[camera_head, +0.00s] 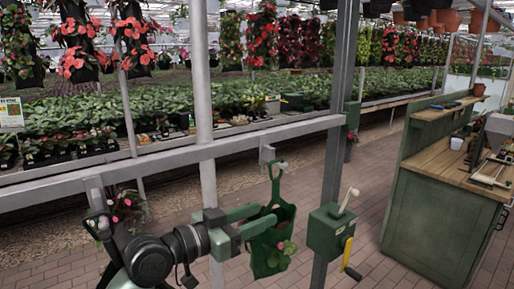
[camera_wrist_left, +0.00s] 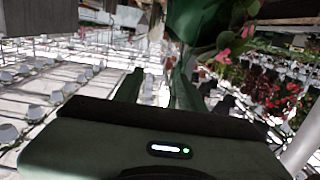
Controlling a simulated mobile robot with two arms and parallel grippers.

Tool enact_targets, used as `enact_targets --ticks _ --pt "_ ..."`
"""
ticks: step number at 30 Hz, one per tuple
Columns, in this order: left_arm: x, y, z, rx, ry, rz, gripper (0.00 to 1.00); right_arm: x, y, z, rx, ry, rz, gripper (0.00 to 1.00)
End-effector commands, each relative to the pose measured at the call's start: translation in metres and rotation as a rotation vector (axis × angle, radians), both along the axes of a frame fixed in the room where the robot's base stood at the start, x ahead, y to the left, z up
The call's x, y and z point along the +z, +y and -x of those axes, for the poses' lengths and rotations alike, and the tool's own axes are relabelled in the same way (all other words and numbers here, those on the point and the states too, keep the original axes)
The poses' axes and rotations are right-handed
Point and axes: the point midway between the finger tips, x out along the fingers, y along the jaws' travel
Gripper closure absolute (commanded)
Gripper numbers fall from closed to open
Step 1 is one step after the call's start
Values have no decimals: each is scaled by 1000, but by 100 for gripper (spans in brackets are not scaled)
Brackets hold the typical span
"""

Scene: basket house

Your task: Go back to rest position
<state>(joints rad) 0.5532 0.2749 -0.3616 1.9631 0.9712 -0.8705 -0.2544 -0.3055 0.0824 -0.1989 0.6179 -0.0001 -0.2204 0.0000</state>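My left gripper (camera_head: 265,214) reaches in from the lower left in the head view, its two green fingers pointing right at the left side of a green hanging bag (camera_head: 270,251). The bag hangs by its strap from a hook (camera_head: 281,166) on the grey rail and holds a plant with pink flowers. In the left wrist view the fingers (camera_wrist_left: 157,78) stand apart with a gap between them. The bag (camera_wrist_left: 198,28) is just beyond the right finger; whether they touch is unclear. My right gripper is not in view.
A grey rail (camera_head: 240,144) and posts stand close around the arm. A green box with a yellow-handled crank (camera_head: 330,232) is right of the bag. A green workbench (camera_head: 438,222) stands at the right. Planting beds lie behind; brick floor (camera_head: 377,215) is clear between.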

Motion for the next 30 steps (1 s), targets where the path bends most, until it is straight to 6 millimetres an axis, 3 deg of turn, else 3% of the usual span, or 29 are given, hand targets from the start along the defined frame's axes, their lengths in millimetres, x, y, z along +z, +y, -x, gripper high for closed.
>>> enact_targets --ticks 5,11,14,18,21,24,30 --pt "-47 7 13 36 79 -50 60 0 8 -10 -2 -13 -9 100" --pt "-124 26 43 113 223 -146 60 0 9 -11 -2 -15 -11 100" --pt "-176 45 72 178 336 -217 60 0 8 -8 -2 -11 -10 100" --pt "-252 85 132 303 539 -341 60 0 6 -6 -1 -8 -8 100" --pt "-288 113 174 387 661 -419 60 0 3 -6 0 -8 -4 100" --pt "-311 137 209 455 755 -482 60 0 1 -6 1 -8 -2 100" --pt "-337 173 268 561 903 -577 60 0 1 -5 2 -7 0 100"
